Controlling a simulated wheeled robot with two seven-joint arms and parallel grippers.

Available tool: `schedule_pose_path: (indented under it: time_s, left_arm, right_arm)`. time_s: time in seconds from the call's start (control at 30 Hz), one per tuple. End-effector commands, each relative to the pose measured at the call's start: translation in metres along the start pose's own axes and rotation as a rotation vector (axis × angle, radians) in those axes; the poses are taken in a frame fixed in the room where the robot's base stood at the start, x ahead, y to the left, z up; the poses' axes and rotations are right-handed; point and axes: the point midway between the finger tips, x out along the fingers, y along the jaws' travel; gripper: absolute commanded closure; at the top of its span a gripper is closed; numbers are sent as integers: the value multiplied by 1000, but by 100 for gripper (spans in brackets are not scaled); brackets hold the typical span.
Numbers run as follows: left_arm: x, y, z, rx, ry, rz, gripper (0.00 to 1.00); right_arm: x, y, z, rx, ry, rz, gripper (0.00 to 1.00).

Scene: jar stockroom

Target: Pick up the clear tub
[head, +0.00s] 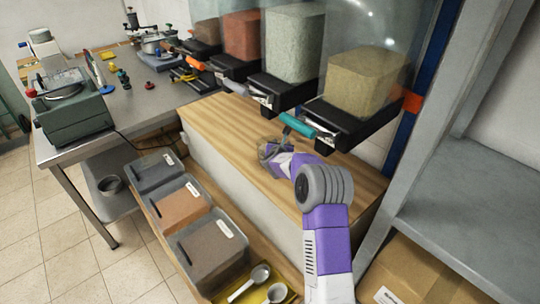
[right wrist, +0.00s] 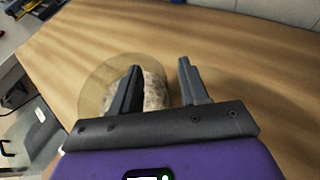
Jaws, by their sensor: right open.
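The clear tub (right wrist: 154,92) stands on the wooden counter in the right wrist view, a round see-through tub with pale brownish contents and a wide tan, translucent rim or lid. My right gripper (right wrist: 160,68) is open at it. The left finger in that view crosses in front of the tub and hides part of it; the other finger is at its right side. Whether either finger touches it, I cannot tell. In the head view my right gripper (head: 273,152) is low over the counter and largely covers the tub. My left gripper is not in view.
The wooden counter (head: 222,125) is mostly bare. Dispensers with black bases and a teal handle (head: 297,125) overhang its back edge. Lidded bins (head: 212,250) and scoops (head: 258,275) sit below its front. A grey shelf (head: 470,220) stands at right, a metal table (head: 140,105) at left.

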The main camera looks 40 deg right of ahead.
Motion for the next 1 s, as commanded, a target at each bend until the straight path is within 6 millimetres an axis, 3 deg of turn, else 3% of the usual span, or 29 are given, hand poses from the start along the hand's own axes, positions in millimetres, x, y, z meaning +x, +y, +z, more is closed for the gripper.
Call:
schedule_pose_path:
  time_s: [0.1,0.4,1.0]
  left_arm:
    - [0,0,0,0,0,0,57]
    - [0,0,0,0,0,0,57]
    - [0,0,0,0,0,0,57]
  right_arm:
    - [0,0,0,0,0,0,56]
    - [0,0,0,0,0,0,100]
    - [0,0,-2,0,3,0,100]
